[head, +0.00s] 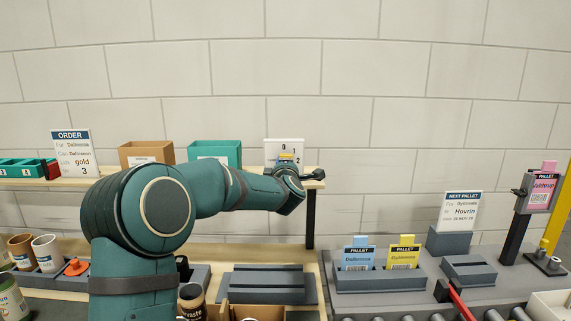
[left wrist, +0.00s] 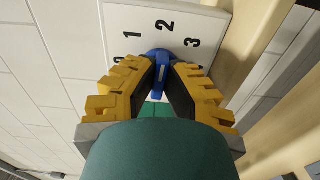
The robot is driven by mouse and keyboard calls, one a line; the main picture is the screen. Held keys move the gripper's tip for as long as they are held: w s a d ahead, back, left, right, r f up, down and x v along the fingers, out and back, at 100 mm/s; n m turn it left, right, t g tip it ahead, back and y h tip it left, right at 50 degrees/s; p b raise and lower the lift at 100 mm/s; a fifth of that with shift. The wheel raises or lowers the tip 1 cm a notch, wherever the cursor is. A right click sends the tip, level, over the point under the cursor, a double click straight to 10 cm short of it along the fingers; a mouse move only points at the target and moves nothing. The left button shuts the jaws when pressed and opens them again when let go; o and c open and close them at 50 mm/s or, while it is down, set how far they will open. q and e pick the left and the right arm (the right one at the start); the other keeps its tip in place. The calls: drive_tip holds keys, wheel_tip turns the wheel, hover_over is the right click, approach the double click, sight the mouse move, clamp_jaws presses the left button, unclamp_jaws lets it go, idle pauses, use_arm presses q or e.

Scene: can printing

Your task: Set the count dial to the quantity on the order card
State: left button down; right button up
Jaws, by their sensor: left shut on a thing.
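The order card (head: 73,153) stands at the left of the back shelf; its lower lines read "gold" and "3". The white dial panel (head: 284,150) stands on the shelf behind my left gripper (head: 289,168), which hides its lower part. In the left wrist view the dial panel (left wrist: 205,20) shows 1, 2 and 3, and a partly covered 0. My left gripper (left wrist: 161,75) is shut on the blue dial knob (left wrist: 160,57), one yellow-backed finger on each side. A pale line on the knob points roughly toward 2. My right gripper is not in view.
A brown box (head: 146,152) and a teal box (head: 215,152) stand on the shelf between card and dial. Below are cups (head: 47,252) and a grey stand (head: 267,287). Blue and yellow pallet cards (head: 403,255) sit in a grey holder at right.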

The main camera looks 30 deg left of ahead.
use_arm(q)
drive_tip(key=m+p, duration=0.1)
drive_tip(key=m, duration=0.3)
drive_tip(key=shift+r, duration=0.1)
drive_tip(key=shift+a+m+p, duration=0.1)
drive_tip(key=shift+m+p, duration=0.75)
drive_tip(key=shift+m, duration=1.25)
drive_tip(key=c, duration=1)
unclamp_jaws()
drive_tip(key=shift+f, duration=0.2)
drive_tip(key=v, duration=1.2)
